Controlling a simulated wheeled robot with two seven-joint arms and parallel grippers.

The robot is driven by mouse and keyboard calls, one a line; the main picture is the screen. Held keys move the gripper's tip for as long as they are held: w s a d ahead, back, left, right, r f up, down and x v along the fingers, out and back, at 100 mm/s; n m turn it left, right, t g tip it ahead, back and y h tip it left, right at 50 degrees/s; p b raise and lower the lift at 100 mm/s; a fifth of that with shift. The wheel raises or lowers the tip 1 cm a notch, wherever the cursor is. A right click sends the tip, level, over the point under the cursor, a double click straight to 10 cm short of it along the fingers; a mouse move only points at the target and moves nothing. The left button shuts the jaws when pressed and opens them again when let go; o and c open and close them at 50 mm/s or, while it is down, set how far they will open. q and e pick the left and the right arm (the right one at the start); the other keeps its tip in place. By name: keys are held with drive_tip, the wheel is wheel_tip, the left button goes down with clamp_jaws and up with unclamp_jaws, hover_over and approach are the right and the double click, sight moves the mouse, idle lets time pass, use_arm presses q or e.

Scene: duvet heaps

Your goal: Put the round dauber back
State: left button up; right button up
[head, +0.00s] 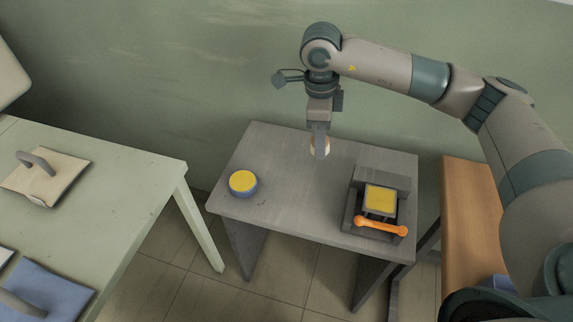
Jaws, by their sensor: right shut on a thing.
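My right gripper (320,152) points down over the grey table and is shut on a small pale, rounded thing, the round dauber (313,144). The fingers hide most of the dauber. It appears to be held above the tabletop, towards the back; the exact gap is hard to tell. A round blue tin with a yellow top (242,181) sits at the table's left. A dark grey stand (383,183) is at the right, with a square yellow-topped block (380,199) in it and an orange bar with knobbed ends (380,226) across its front. My left gripper is out of view.
The grey table (290,205) is clear between the tin and the stand. A pale green table (120,190) at the left bears beige and blue pads with grey handles. A wooden table (462,225) stands at the right, and a green wall (180,70) behind.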

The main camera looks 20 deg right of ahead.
drive_tip(key=f+m, duration=0.1)
drive_tip(key=m, duration=0.1)
drive_tip(key=d+f+m, duration=0.1)
drive_tip(key=m, duration=0.2)
drive_tip(key=shift+w+f+y+b, duration=0.15)
drive_tip(key=shift+f+y+b, duration=0.15)
drive_tip(key=shift+f+y, duration=0.1)
drive_tip(key=shift+w+d+f+m, duration=0.15)
drive_tip(key=shift+f+m, duration=0.15)
drive_tip(key=shift+m, duration=0.6)
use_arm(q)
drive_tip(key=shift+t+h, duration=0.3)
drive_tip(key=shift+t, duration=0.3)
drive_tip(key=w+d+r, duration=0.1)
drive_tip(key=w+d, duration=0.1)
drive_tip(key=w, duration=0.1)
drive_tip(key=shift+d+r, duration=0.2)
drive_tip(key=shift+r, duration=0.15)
